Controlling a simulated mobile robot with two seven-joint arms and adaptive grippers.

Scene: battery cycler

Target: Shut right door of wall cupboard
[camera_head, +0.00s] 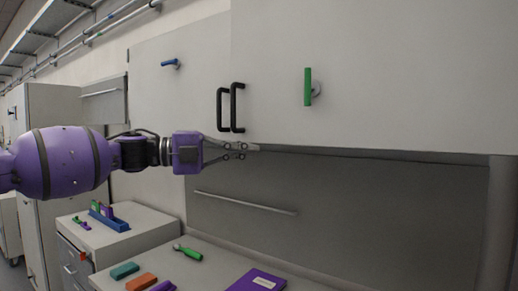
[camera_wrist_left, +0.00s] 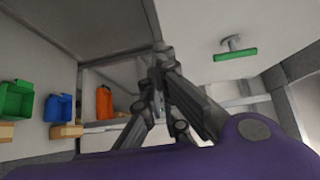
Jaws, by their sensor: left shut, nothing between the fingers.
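The wall cupboard's right door (camera_head: 400,85) is a wide pale panel with a green hook (camera_head: 308,87) and a black bar handle (camera_head: 237,107) at its left edge. The green hook also shows in the left wrist view (camera_wrist_left: 235,52). The left door (camera_head: 185,95) has a similar black handle (camera_head: 222,109). My left gripper (camera_head: 256,147) is shut and empty, just below the handles, by the right door's lower edge. I cannot tell whether it touches the door, or how far the door stands from its frame. My right gripper is out of view.
A worktop (camera_head: 225,265) below holds a green-handled tool (camera_head: 188,253), coloured blocks and a purple book (camera_head: 257,281). A low cabinet (camera_head: 145,232) with a blue rack (camera_head: 109,219) stands left. The left wrist view shows green (camera_wrist_left: 17,99), blue (camera_wrist_left: 59,107) and orange (camera_wrist_left: 104,103) containers.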

